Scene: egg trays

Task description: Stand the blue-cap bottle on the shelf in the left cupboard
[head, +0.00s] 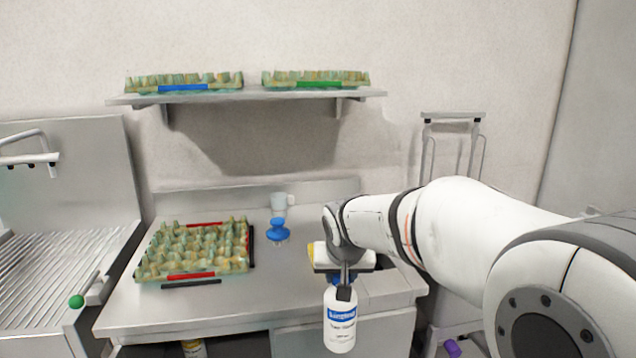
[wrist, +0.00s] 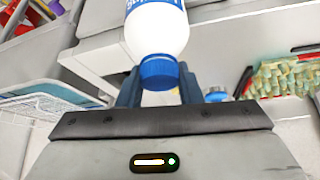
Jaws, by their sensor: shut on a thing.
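The blue-cap bottle (head: 340,322) is white with a blue label and hangs upright below my gripper (head: 345,284), in front of the counter. In the wrist view its blue cap (wrist: 158,72) sits between the two fingers of my gripper (wrist: 158,88), which is shut on it. The cap is mostly hidden by the fingers in the head view. Under the counter's left part a dark cupboard opening (head: 150,350) shows at the bottom edge of the head view. Its shelf is not clearly visible.
A container with a yellow top (head: 193,347) shows in that opening. The steel counter (head: 250,300) carries an egg tray (head: 195,277), a blue knobbed object (head: 278,231) and a pale mug (head: 279,203). A wall shelf (head: 250,96) holds two more trays. A trolley (head: 452,117) stands at right.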

